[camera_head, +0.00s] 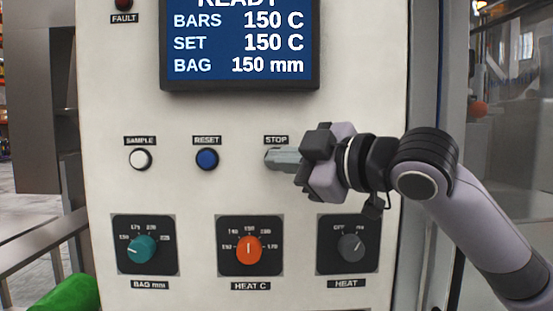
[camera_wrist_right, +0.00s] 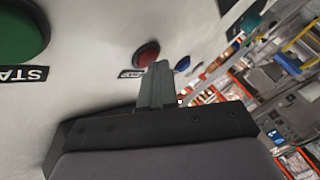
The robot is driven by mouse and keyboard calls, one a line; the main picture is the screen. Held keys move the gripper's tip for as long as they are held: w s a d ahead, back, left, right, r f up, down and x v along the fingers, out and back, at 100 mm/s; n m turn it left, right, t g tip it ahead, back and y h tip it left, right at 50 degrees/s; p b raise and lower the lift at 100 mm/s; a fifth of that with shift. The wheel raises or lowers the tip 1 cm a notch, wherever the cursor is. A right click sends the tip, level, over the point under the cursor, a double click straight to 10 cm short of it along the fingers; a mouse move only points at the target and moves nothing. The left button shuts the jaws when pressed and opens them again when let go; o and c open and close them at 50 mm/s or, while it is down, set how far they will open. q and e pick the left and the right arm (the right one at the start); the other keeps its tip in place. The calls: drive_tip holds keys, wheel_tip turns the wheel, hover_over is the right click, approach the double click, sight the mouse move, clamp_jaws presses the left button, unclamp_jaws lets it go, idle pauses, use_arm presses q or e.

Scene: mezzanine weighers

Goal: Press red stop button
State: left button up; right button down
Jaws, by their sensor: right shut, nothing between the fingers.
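The red stop button (camera_wrist_right: 147,54) shows in the wrist view on the pale panel, just past the tips of my right gripper (camera_wrist_right: 158,68). In the head view my right gripper (camera_head: 270,157) is shut and empty, reaching in from the right with its fingertips under the STOP label (camera_head: 276,140). The button itself is hidden there behind the fingers. I cannot tell whether the tips touch it. My left gripper is in neither view.
A white SAMPLE button (camera_head: 140,159) and a blue RESET button (camera_head: 207,159) sit left of the fingertips. Three knobs, including the orange HEAT C knob (camera_head: 249,250), are below. A display (camera_head: 240,45) is above. A large green button (camera_wrist_right: 20,35) shows in the wrist view.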

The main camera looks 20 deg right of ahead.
drive_tip(key=shift+s, duration=0.1)
drive_tip(key=shift+s+a, duration=0.2)
drive_tip(key=shift+s, duration=0.5)
drive_tip(key=shift+s+a, duration=0.25)
drive_tip(key=shift+s, duration=0.55)
drive_tip(key=shift+s+a, duration=0.2)
drive_tip(key=shift+s, duration=0.6)
drive_tip(key=shift+s+a, duration=0.25)
drive_tip(key=shift+s, duration=0.55)
